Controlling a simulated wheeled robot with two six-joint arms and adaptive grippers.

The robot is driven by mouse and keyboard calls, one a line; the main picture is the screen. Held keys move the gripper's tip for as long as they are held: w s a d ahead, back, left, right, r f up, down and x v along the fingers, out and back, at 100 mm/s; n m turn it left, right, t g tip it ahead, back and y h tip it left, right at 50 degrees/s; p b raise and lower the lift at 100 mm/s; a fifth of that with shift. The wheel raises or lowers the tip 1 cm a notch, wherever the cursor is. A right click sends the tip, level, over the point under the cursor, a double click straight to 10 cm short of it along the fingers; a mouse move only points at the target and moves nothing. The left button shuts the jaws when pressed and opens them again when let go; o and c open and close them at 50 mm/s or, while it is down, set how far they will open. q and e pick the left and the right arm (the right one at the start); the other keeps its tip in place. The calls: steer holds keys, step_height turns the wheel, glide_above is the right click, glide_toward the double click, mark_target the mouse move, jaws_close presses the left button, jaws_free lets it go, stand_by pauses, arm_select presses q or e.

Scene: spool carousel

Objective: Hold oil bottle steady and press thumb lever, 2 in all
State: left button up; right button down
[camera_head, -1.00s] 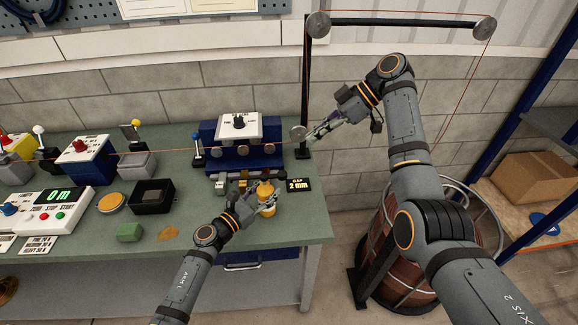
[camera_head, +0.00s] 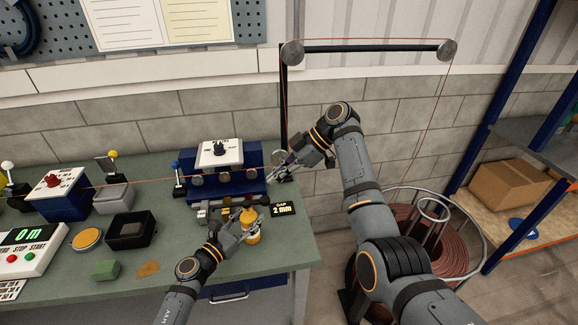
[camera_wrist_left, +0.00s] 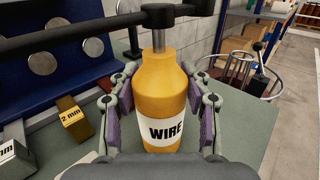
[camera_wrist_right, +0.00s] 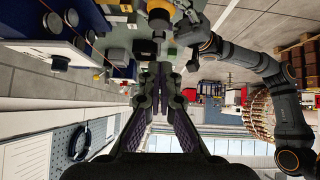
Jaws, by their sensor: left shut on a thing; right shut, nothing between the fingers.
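The oil bottle (camera_head: 252,236) is orange with a white label. It is near the front right of the green bench. In the left wrist view the bottle (camera_wrist_left: 160,85) is upright, its label reads "WIRE", and it has a grey neck and dark top. My left gripper (camera_head: 246,231) is shut on its sides. A dark bar (camera_wrist_left: 190,10) crosses at the top; I cannot tell which part of it is the thumb lever. My right gripper (camera_head: 281,168) is shut and empty, behind and above the bottle, beside the black post. It also shows in the right wrist view (camera_wrist_right: 160,75).
A blue straightener with rollers (camera_head: 225,178) stands behind the bottle, and a "GAP 2 mm" plate (camera_head: 283,209) lies to its right. A red wire (camera_head: 130,182) runs across the bench. A black post (camera_head: 284,110) rises behind. A black tray (camera_head: 113,239) and green block (camera_head: 105,270) are further left.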

mark_target(268, 200)
steer(key=f, duration=0.2)
steer(key=a+f, duration=0.1)
steer(key=f, duration=0.2)
steer(key=shift+a+f, duration=0.35)
steer(key=shift+f, duration=0.1)
steer(key=shift+s+f, duration=0.1)
steer(key=shift+f, duration=0.8)
steer(key=a+r+v, duration=0.2)
steer(key=v, duration=1.1)
steer(key=shift+s, duration=0.25)
